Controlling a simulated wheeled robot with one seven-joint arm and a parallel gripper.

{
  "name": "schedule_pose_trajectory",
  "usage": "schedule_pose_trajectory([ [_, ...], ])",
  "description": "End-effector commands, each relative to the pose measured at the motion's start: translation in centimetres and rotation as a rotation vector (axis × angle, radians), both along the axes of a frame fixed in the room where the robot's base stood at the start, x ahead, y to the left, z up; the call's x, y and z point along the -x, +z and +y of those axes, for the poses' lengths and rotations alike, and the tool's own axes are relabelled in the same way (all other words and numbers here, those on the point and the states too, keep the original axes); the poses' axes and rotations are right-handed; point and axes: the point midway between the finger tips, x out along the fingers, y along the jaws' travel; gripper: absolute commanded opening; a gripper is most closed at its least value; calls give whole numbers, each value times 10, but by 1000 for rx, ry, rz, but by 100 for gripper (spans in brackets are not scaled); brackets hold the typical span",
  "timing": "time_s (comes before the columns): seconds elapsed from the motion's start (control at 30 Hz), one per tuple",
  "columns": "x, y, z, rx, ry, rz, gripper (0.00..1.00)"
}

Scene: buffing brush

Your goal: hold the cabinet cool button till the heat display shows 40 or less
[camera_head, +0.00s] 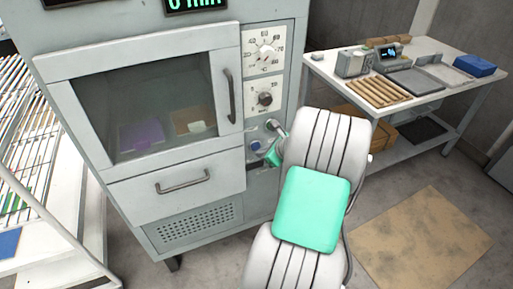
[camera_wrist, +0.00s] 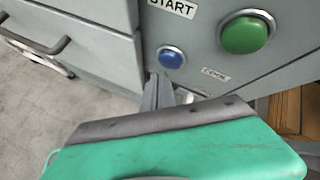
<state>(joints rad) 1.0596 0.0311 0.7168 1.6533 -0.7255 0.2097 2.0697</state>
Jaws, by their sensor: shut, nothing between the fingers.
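The grey cabinet (camera_head: 70,70) stands at left centre with dials on its right panel. A small blue button (camera_head: 255,145) sits low on that panel and also shows in the wrist view (camera_wrist: 171,57). A larger green button (camera_wrist: 246,35) lies to its right there. A label (camera_wrist: 215,75) below the green button is too blurred to read surely. My gripper (camera_wrist: 163,88) is shut and empty, its tips just below the blue button; contact cannot be told. A dark display (camera_head: 75,3) is cut off by the top edge, so its reading is hidden.
The cabinet has a glass door (camera_head: 160,105) with a handle and a drawer (camera_head: 180,182) below. A wire rack (camera_head: 25,130) stands at left. A white table (camera_head: 325,65) with tools and wooden rods is at right. A stained mat (camera_head: 425,240) lies on the floor.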

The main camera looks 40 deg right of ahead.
Motion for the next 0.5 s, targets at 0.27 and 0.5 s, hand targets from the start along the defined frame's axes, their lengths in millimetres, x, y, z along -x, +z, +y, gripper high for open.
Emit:
schedule_pose_trajectory([
  [0.27, -7, 1, -2, -1, 1, 0, 0],
  [0.5, -8, 0, -2, 0, 0, 0, 0],
])
